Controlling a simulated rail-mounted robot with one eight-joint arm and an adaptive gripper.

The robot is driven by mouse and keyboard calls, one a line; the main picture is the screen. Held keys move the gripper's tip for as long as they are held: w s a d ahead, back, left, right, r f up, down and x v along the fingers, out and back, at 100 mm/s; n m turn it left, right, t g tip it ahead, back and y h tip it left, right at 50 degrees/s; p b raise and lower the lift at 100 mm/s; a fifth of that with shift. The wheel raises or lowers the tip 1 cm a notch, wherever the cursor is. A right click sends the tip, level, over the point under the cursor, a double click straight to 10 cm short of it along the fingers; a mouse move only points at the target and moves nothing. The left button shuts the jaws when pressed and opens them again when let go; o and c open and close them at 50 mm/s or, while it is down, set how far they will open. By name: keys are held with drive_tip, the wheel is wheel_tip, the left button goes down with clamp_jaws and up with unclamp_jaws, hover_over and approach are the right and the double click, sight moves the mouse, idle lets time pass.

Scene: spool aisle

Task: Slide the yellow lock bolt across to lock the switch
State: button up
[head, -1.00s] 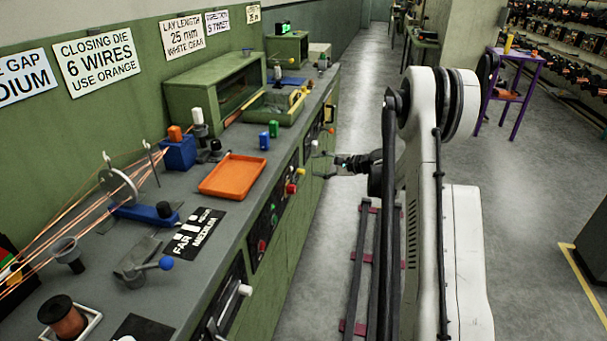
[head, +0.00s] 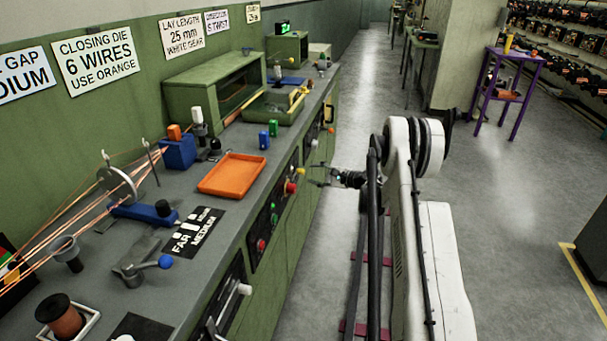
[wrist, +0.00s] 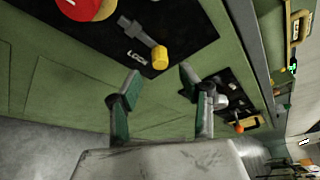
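The yellow lock bolt's knob (wrist: 160,57) stands out from a black panel beside the word LOCK in the wrist view, with a grey metal bolt (wrist: 135,31) running up-left from it. In the head view a small yellow knob (head: 300,171) shows on the bench front. My gripper (wrist: 159,76) is open and empty. Its two green-sided fingers are spread below the yellow knob in the wrist picture, one to each side, and do not appear to touch it. In the head view my gripper (head: 322,176) is just right of the yellow and red knobs.
A red button (wrist: 87,5) is on the same panel, up-left of the bolt; it also shows in the head view (head: 291,187). Another black panel (wrist: 225,95) with knobs lies to the right. An orange tray (head: 233,174) sits on the bench top. The floor aisle is clear.

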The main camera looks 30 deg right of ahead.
sight(304, 172)
drive_tip(key=x, duration=0.5)
drive_tip(key=shift+w+a, duration=0.2)
drive_tip(key=shift+w, duration=0.1)
clamp_jaws()
